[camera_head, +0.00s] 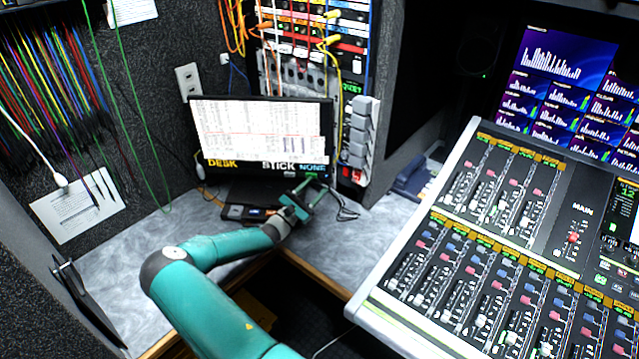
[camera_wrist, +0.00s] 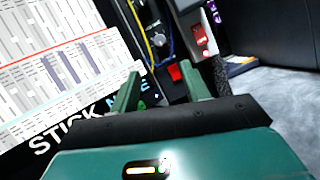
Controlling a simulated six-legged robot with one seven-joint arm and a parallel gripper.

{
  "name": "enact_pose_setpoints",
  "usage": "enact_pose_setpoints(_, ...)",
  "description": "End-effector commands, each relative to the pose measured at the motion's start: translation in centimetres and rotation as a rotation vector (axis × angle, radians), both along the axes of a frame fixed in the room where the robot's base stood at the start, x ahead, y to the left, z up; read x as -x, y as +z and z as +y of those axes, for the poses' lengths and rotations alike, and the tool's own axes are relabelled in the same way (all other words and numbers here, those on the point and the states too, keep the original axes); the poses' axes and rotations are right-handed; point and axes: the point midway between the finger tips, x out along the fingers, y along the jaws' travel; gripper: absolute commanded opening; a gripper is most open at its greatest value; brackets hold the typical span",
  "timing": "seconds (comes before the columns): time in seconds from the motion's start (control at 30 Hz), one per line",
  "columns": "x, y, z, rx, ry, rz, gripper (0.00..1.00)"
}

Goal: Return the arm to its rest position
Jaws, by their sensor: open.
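My teal arm reaches from the bottom of the head view across the front desk edge toward the back corner. My gripper (camera_head: 312,190) is in front of the lower right of a monitor (camera_head: 262,135), above the grey desk. In the wrist view my gripper (camera_wrist: 165,88) shows two green fingers spread apart with nothing between them. Beyond the fingers are a red lit switch (camera_wrist: 175,72) and dark equipment. The monitor's screen with the word STICK (camera_wrist: 65,135) fills the left of the wrist view.
A large mixing console (camera_head: 470,240) stands at the right, with a screen (camera_head: 570,75) behind it. A patch rack (camera_head: 315,50) with cables rises behind the monitor. Colored cables (camera_head: 60,80) hang on the left wall. Dark devices (camera_head: 245,212) lie under the monitor. Bare desk (camera_head: 345,250) shows right of my gripper.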

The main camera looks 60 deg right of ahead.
Motion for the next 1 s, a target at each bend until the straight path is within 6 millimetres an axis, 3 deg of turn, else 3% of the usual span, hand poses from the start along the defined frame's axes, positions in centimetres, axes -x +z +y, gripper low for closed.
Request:
enact_pose_setpoints(0.67,0.1,0.3,0.2,-0.008,-0.011,-0.022,0.46)
enact_pose_setpoints(0.87,1.4,2.1,1.9,-0.077,-0.097,-0.208,0.46)
enact_pose_setpoints(1.0,2.4,3.3,4.4,-0.160,-0.179,-0.391,0.46)
